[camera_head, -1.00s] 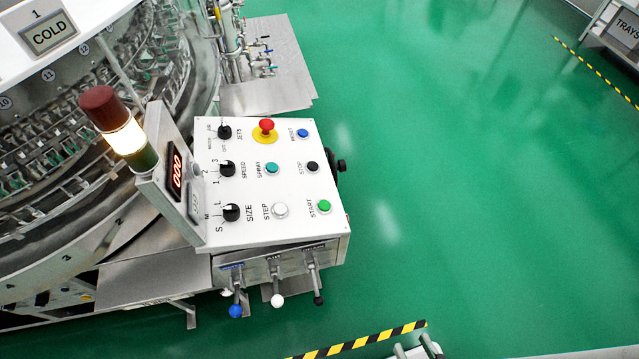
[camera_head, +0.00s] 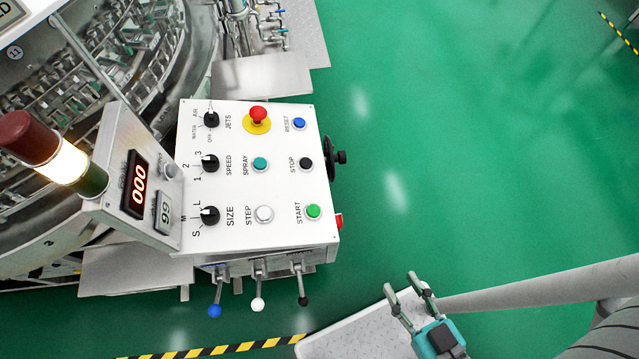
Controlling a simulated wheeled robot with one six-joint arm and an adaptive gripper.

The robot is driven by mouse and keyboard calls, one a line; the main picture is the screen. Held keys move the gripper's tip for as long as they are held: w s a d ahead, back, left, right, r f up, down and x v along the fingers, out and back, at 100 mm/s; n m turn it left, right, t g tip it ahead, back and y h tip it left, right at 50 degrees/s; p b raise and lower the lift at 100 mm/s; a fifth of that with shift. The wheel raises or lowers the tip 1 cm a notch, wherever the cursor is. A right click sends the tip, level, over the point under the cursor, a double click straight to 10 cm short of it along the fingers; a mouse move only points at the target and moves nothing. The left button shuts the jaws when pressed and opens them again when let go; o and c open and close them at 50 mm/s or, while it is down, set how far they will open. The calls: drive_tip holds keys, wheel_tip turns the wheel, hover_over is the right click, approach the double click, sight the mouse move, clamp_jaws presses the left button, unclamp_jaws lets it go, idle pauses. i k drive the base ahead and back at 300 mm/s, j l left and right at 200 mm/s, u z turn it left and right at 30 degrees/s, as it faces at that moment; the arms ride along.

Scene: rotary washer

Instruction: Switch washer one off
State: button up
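Washer one's white control panel (camera_head: 240,240) fills the middle left. It has a black STOP button (camera_head: 306,164), a green START button (camera_head: 313,211), a blue RESET button (camera_head: 299,123) and a red emergency knob (camera_head: 257,116) on a yellow disc. A red part (camera_head: 339,221) shows at the panel box's right side, mostly hidden by the edge. The tilted display (camera_head: 138,185) reads 000, and the lamp (camera_head: 63,160) beside it glows white in its middle band. My gripper (camera_head: 402,282) is at the lower right, apart from the panel, fingers spread and empty.
A black handwheel (camera_head: 332,158) sticks out from the panel's right side. Levers with blue (camera_head: 214,311), white (camera_head: 258,305) and black (camera_head: 303,301) knobs hang below the front edge. Green floor (camera_head: 470,150) is open to the right. The washer's round machinery (camera_head: 130,60) is behind.

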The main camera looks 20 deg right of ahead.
sight(338, 217)
drive_tip(key=k, duration=0.65)
drive_tip(key=i+l+u, duration=0.15)
drive_tip(key=l+u, duration=0.2)
drive_tip(key=l, duration=0.4)
drive_tip(key=l+u, duration=0.35)
drive_tip(key=l, duration=0.45)
drive_tip(key=k+l+u, duration=0.3)
drive_tip(key=k+l, duration=0.35)
